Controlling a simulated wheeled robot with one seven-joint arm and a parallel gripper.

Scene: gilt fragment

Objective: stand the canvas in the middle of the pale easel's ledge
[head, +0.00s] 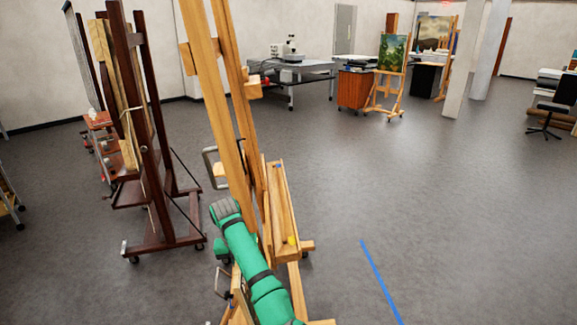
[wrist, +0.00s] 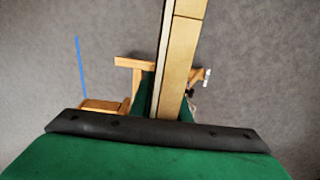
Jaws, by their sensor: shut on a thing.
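The pale easel (head: 229,120) stands at the centre of the head view, with its tall mast leaning up and left. Its ledge (head: 281,205) is on the right of the mast, with a small yellow thing on it. My green arm reaches up in front of the easel's lower part. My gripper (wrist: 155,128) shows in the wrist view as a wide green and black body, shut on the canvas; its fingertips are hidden. A long pale strip (wrist: 184,55) runs up from there; I cannot tell whether it is canvas edge or easel wood. The canvas's face is not visible.
A dark wooden easel (head: 150,130) stands close on the left. A grey worktable (head: 290,75) and a smaller easel with a green painting (head: 392,52) stand at the back. Blue tape (head: 381,281) marks the floor.

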